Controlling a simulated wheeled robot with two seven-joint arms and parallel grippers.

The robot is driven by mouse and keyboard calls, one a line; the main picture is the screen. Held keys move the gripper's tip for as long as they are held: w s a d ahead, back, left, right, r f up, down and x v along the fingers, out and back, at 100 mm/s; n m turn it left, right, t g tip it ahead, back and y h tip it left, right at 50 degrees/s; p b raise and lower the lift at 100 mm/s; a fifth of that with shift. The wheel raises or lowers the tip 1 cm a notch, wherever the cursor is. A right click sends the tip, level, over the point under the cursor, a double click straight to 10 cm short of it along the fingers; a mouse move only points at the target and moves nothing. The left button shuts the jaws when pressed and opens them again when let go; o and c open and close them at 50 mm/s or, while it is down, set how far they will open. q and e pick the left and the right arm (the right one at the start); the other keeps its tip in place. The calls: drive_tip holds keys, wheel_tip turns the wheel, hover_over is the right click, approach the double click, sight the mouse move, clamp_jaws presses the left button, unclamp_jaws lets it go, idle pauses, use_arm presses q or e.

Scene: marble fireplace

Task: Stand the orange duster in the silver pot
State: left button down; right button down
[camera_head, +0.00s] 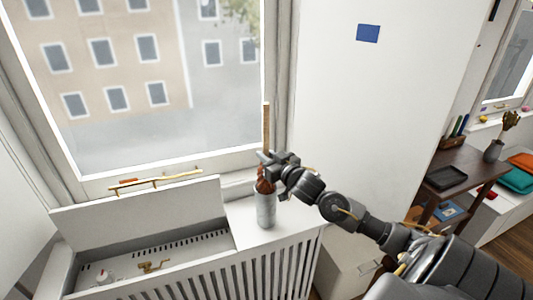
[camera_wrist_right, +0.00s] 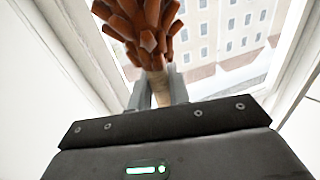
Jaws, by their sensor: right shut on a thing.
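The orange duster has a wooden handle (camera_head: 266,125) that points up in the head view, with its orange-brown feathers (camera_head: 264,186) hanging down. My right gripper (camera_head: 266,158) is shut on the handle just above the feathers. The right wrist view shows the feathers (camera_wrist_right: 143,22) beyond the fingers and the handle (camera_wrist_right: 159,88) between them. The silver pot (camera_head: 265,212) stands upright on the white ledge directly below the feathers. The feathers' lower end meets the pot's mouth; how far inside they reach is hidden. My left gripper is not in view.
The white radiator cover (camera_head: 275,268) has an open lid (camera_head: 140,215) left of the pot. A window (camera_head: 150,80) is behind. A dark wooden table (camera_head: 465,168) with a black tray (camera_head: 444,177) and a grey vase (camera_head: 493,151) stands at the right.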

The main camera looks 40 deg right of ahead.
drive_tip(key=shift+f+b, duration=1.15)
drive_tip(key=shift+f, duration=1.15)
drive_tip(key=c, duration=1.2)
unclamp_jaws()
drive_tip(key=shift+c, duration=0.2)
drive_tip(key=shift+s, duration=0.1)
drive_tip(key=s+b, duration=0.1)
drive_tip(key=s, duration=0.9)
drive_tip(key=shift+s+a+b, duration=0.3)
drive_tip(key=shift+a, duration=0.1)
drive_tip(key=shift+f, duration=0.1)
